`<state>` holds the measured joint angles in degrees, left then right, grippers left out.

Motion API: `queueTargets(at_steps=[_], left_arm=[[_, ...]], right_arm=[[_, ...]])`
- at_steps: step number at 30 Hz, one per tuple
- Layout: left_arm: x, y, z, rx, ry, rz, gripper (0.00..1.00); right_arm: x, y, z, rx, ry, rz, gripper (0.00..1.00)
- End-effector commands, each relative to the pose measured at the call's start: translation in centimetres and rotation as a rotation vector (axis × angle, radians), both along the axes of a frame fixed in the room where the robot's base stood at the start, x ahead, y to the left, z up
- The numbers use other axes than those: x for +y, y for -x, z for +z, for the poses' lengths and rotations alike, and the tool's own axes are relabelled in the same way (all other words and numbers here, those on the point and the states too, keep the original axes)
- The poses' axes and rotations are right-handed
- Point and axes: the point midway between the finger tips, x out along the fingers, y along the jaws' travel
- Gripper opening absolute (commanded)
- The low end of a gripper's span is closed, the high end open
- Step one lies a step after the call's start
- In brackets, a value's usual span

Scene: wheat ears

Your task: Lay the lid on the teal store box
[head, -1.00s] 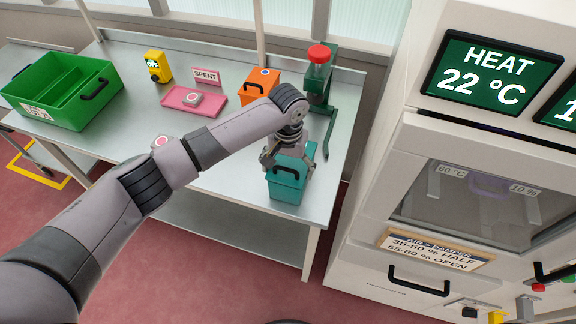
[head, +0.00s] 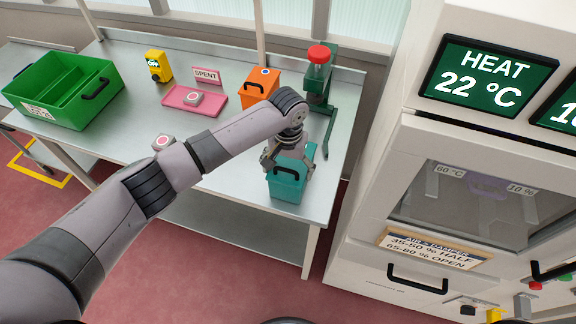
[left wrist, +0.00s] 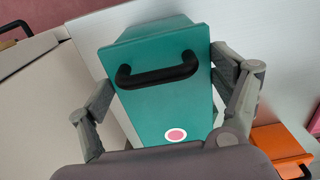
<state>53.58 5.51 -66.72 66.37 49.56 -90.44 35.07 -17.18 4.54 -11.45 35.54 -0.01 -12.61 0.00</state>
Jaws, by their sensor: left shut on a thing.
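The teal store box (head: 287,190) stands near the front right of the metal bench. The teal lid (left wrist: 160,105), with a black bar handle and a round pink-and-white mark, lies over the box top in the left wrist view. I cannot tell whether it rests fully on the rim or is a hair above it. My left gripper (left wrist: 168,92) is shut on the lid, with one finger at each side. In the head view, my left gripper (head: 287,160) and wrist hide part of the lid. My right gripper is not in view.
An orange box (head: 258,92) and a green stand (head: 320,95) with a red top are behind. A pink tray (head: 215,101), a small marked block (head: 163,142), a yellow device (head: 157,66) and a green crate (head: 75,117) are left. A cabinet (head: 345,240) stands right.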

Motion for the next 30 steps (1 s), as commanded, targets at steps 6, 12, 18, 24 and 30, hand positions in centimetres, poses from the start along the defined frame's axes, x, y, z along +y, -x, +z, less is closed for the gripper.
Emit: queueTargets(at_steps=[6, 12, 18, 24, 30], left_arm=[[0.0, 0.0, 0.0, -0.001, 0.0, 0.0, 0.57], [0.0, 0.0, 0.0, -0.001, 0.0, -0.001, 0.97], [0.0, 0.0, 0.0, -0.001, -0.001, -0.001, 1.0], [0.0, 0.0, 0.1, -0.001, 0.0, -0.001, 1.0], [-0.1, -0.1, 2.6, -0.004, 0.002, -0.002, 1.0]], right_arm=[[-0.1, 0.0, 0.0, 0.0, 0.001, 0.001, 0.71], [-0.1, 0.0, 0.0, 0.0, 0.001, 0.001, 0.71], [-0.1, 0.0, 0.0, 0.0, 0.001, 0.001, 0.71], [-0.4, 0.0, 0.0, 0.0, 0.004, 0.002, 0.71], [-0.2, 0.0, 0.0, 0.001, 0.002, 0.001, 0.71]])
